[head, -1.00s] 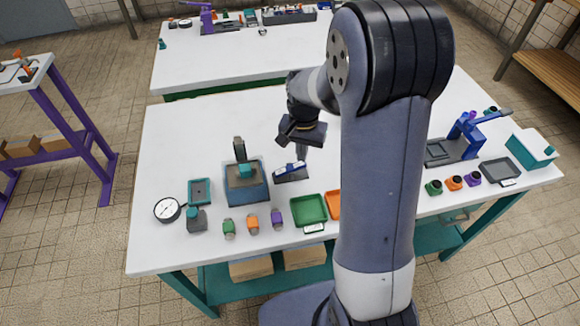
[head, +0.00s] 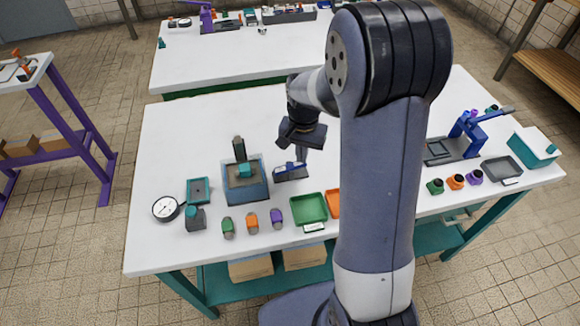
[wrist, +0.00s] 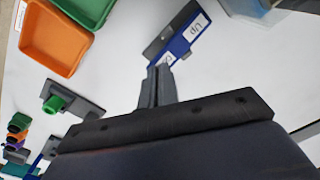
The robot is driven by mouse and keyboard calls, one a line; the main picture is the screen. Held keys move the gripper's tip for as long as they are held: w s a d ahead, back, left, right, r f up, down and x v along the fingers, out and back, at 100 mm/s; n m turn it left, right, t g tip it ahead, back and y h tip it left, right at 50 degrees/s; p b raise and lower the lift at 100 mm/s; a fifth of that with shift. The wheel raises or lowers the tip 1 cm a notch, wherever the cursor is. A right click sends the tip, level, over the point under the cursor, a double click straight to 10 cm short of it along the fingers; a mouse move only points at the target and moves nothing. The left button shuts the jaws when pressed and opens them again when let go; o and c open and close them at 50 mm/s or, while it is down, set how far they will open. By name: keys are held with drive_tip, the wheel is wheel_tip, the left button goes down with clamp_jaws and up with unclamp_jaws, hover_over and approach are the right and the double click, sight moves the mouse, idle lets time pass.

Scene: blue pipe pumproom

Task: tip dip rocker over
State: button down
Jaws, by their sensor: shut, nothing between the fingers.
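The dip rocker (head: 290,170) is a small blue paddle on a dark base, on the white table right of the blue box. In the wrist view the rocker (wrist: 186,38) shows a white label reading "Up" at its far end and a second, partly hidden label at its near end. My gripper (head: 302,158) is over the rocker's right end, pointing down. In the wrist view my gripper's fingertips (wrist: 160,72) are together and empty, at the rocker's near end. I cannot tell whether they touch it.
A blue box (head: 246,190) with an upright dark part stands left of the rocker. The green tray (head: 309,208) and orange tray (wrist: 57,35) lie in front. A green-knobbed device (wrist: 68,102) sits nearby. The table behind the rocker is clear.

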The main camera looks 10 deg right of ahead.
drive_tip(key=shift+s+f+b, duration=0.1)
drive_tip(key=shift+f+b, duration=0.4)
drive_tip(key=shift+f, duration=0.6)
drive_tip(key=shift+s, duration=0.1)
drive_tip(key=r+p, duration=0.3)
drive_tip(key=r, duration=0.1)
drive_tip(key=r+p, duration=0.3)
drive_tip(key=r, duration=0.2)
drive_tip(key=shift+w+p, duration=0.2)
drive_tip(key=shift+p, duration=0.15)
drive_tip(key=shift+f, duration=0.1)
drive_tip(key=shift+f, duration=0.1)
wheel_tip(320, 180, down, 8)
drive_tip(key=b, duration=0.6)
drive_tip(key=shift+f+b, duration=0.2)
drive_tip(key=shift+b, duration=0.2)
drive_tip(key=shift+s, duration=0.1)
drive_tip(key=shift+r, duration=0.1)
